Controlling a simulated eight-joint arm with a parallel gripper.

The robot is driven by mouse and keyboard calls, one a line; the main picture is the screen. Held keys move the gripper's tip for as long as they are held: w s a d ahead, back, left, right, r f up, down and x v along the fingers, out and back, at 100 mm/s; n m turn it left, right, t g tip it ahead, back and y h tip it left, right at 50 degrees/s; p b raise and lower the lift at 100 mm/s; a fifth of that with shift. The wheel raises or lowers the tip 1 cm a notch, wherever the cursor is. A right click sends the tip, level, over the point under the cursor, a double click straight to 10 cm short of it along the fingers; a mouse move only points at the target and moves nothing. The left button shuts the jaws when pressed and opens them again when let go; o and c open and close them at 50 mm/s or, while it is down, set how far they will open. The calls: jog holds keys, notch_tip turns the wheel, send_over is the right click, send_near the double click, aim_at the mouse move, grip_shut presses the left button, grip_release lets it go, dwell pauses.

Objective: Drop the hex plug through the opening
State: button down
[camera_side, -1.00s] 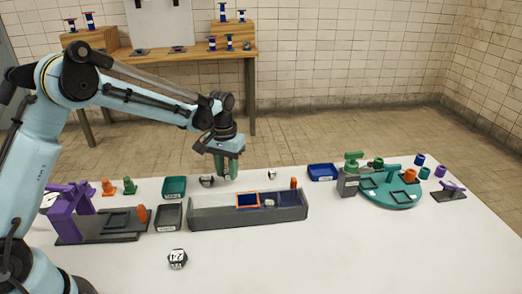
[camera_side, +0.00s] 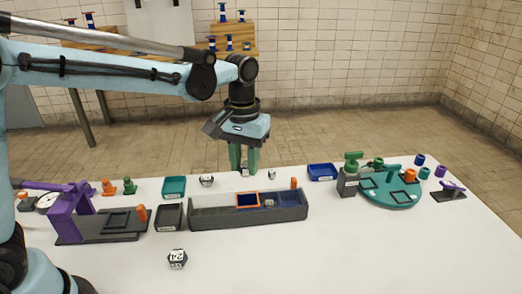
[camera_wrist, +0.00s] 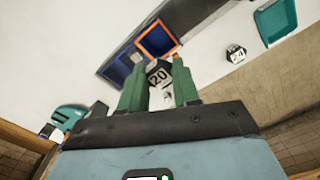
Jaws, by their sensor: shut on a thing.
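My gripper (camera_side: 244,160) has green fingers that point down behind the long grey trough (camera_side: 215,218). In the wrist view my gripper (camera_wrist: 160,92) is shut on a dark hex plug with a white face marked 20 (camera_wrist: 158,74). The plug (camera_side: 245,172) shows small at the fingertips in the side view, just above or at the table; I cannot tell which. The orange-framed opening (camera_side: 248,207) lies on the trough, in front of the plug. It also shows beyond the plug in the wrist view (camera_wrist: 175,39).
A plug marked 24 (camera_wrist: 236,54) stands apart near the teal tray (camera_side: 174,187). A small plug (camera_side: 272,174) stands behind the trough. A larger hex plug (camera_side: 177,259) is in front. A teal turntable (camera_side: 392,200) is right.

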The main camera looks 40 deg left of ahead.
jog(key=shift+s+d+r, duration=0.2)
jog(key=shift+s+d, duration=0.05)
jog(key=shift+d, duration=0.1)
jog(key=shift+f, duration=3.95)
jog(key=c, duration=0.7)
grip_release()
jog(key=shift+c, duration=0.2)
jog(key=shift+r, duration=0.1)
jog(key=shift+r, duration=3.4)
